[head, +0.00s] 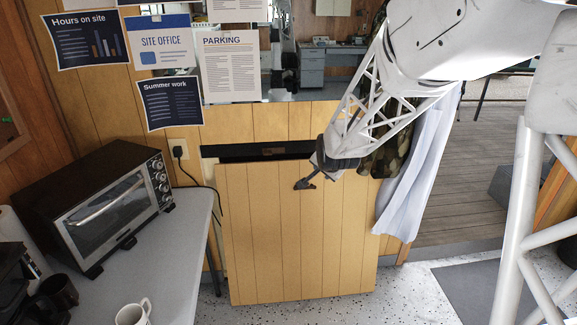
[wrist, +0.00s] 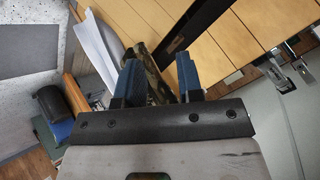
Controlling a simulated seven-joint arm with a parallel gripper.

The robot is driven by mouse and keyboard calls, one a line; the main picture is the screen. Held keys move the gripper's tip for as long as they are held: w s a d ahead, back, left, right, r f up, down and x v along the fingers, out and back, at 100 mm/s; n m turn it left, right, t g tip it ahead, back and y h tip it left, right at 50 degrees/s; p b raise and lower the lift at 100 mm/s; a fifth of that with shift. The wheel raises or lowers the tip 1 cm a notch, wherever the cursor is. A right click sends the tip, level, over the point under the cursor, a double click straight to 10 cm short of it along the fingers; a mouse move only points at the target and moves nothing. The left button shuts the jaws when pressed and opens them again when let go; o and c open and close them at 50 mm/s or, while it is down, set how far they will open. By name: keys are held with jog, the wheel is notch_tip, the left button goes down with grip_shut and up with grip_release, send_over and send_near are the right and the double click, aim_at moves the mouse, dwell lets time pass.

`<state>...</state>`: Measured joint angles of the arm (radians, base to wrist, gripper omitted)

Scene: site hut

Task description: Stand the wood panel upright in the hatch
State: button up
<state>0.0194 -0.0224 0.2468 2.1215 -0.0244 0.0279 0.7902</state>
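The wood panel (head: 290,240), pale with vertical board lines, stands near upright and slightly tilted sideways at the wall below the window. It covers most of the hatch (head: 235,156), whose dark upper strip shows above the panel's top edge. In the wrist view, the panel (wrist: 150,18) lies beyond the fingers, with the dark gap between it and the wall boards. My gripper (head: 308,182) is at the panel's top edge, right of its middle. In the wrist view my gripper (wrist: 160,75) is open, its blue fingers apart with nothing held. Contact with the panel is unclear.
A grey table (head: 180,232) with a toaster oven (head: 105,205) and a white mug (head: 134,312) stands at left. A black cord (head: 205,187) hangs from the wall socket by the panel. A white cloth (head: 420,180) and camouflage jacket hang at right. Speckled floor is clear in front.

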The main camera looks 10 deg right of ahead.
jog(key=w+f+m+t, duration=0.3)
jog(key=w+f+m, duration=0.1)
jog(key=w+f, duration=1.05)
jog(key=w+f+m+t, duration=0.1)
jog(key=w+f+m, duration=0.1)
jog(key=w+f, duration=0.3)
jog(key=w+d+f+m+t, duration=0.1)
jog(key=w+f, duration=0.5)
jog(key=f, duration=0.6)
jog(key=shift+m+t, duration=0.7)
jog(key=shift+m, duration=0.3)
jog(key=shift+w+f, duration=0.1)
jog(key=shift+f, duration=0.05)
jog(key=shift+x, duration=6.3)
jog(key=shift+f, duration=0.1)
grip_shut()
